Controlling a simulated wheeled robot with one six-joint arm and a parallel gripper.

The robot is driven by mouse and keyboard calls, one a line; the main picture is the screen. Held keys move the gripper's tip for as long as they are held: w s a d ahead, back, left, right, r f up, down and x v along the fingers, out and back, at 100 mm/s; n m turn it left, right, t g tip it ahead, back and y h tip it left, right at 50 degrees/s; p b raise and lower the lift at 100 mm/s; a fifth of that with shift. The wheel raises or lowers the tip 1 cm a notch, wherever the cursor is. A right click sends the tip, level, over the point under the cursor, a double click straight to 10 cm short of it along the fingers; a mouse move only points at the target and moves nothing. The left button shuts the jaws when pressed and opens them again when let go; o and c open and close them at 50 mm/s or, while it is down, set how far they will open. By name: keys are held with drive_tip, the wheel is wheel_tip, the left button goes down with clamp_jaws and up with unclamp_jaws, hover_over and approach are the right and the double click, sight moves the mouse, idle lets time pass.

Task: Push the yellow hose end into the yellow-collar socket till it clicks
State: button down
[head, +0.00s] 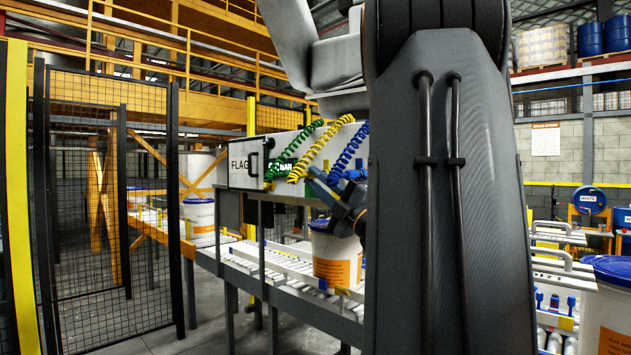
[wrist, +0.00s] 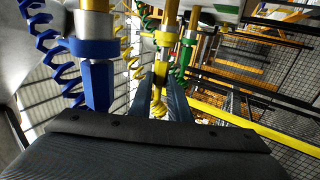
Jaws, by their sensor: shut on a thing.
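The yellow hose end (wrist: 160,76) is between my gripper's two dark fingers (wrist: 162,88) in the wrist view, and the gripper is shut on it. The yellow-collar socket (wrist: 165,40) is straight above the hose end, in line with it. I cannot tell whether the two touch or how deep the end sits. The yellow coiled hose (head: 322,152) shows in the head view in front of a white box (head: 243,165). My arm hides much of the gripper and the sockets there.
A blue-collar socket (wrist: 92,47) with a blue hose end (wrist: 97,86) is to the left, and a green-collar socket (wrist: 187,42) is close on the right. A lidded pail (head: 335,252) stands on the roller conveyor (head: 290,285) below. Mesh fencing (head: 85,210) is at left.

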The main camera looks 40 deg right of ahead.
drive_tip(key=shift+w+d, duration=0.1)
drive_tip(key=shift+d, duration=0.55)
drive_tip(key=c, duration=1.6)
unclamp_jaws()
drive_tip(key=shift+o, duration=0.2)
drive_tip(key=a+b, duration=0.3)
drive_tip(key=shift+a+f, duration=0.2)
drive_tip(key=a+b, duration=0.2)
drive_tip(key=a, duration=0.4)
drive_tip(key=w+a+f+n+g+y+b, duration=0.1)
drive_tip(key=w+a+f, duration=0.1)
drive_tip(key=f, duration=0.5)
drive_tip(key=w+a+f+n+g+y+b, duration=0.1)
drive_tip(key=w+a+f+y+b, duration=0.1)
drive_tip(key=a+f, duration=0.3)
drive_tip(key=w+a+f+n+g+y+b, duration=0.1)
drive_tip(key=w+a+f+g+y+b, duration=0.1)
drive_tip(key=f, duration=0.7)
drive_tip(key=shift+w+a+f, duration=0.2)
drive_tip(key=shift+w+a, duration=0.4)
drive_tip(key=shift+a, duration=0.45)
